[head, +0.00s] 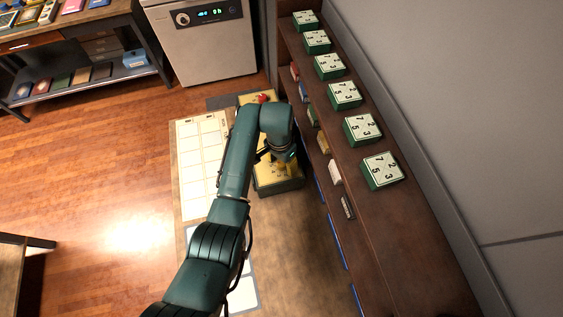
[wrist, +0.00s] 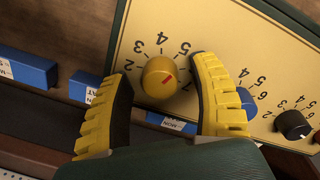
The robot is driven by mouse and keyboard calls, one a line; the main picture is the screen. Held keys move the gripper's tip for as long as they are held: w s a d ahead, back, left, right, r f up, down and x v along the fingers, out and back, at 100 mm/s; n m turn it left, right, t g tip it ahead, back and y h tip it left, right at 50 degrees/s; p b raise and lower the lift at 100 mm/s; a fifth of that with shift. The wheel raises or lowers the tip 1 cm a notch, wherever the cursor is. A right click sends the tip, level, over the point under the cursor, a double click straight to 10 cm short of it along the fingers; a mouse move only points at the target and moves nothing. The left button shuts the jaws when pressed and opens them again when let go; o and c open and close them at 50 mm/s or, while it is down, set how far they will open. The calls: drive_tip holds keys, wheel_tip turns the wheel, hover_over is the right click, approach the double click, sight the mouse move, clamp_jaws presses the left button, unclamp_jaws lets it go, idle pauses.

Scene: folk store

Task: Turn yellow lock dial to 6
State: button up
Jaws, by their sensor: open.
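The yellow lock dial (wrist: 159,77) sits on a cream panel (wrist: 215,28) with a dark green edge, in the wrist view. My gripper (wrist: 163,70) is open, with one yellow ribbed finger on each side of the dial. I cannot tell whether either finger touches it. In the head view my gripper is over the green box with the yellow top (head: 279,187), and my arm hides the dial there.
A blue dial (wrist: 247,103) and a black dial (wrist: 293,124) sit right of the yellow one, close to the right finger. Blue labelled blocks (wrist: 27,67) lie at left. In the head view a shelf (head: 412,225) with several numbered green boxes (head: 382,170) runs along the right.

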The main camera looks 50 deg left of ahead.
clamp_jaws()
idle(0.3)
drive_tip(key=shift+m, duration=0.4)
drive_tip(key=m+p, duration=0.1)
drive_tip(key=m, duration=0.2)
drive_tip(key=shift+f+m+g+p, duration=0.15)
drive_tip(key=shift+m+g+p, duration=0.2)
drive_tip(key=shift+m, duration=1.65)
unclamp_jaws()
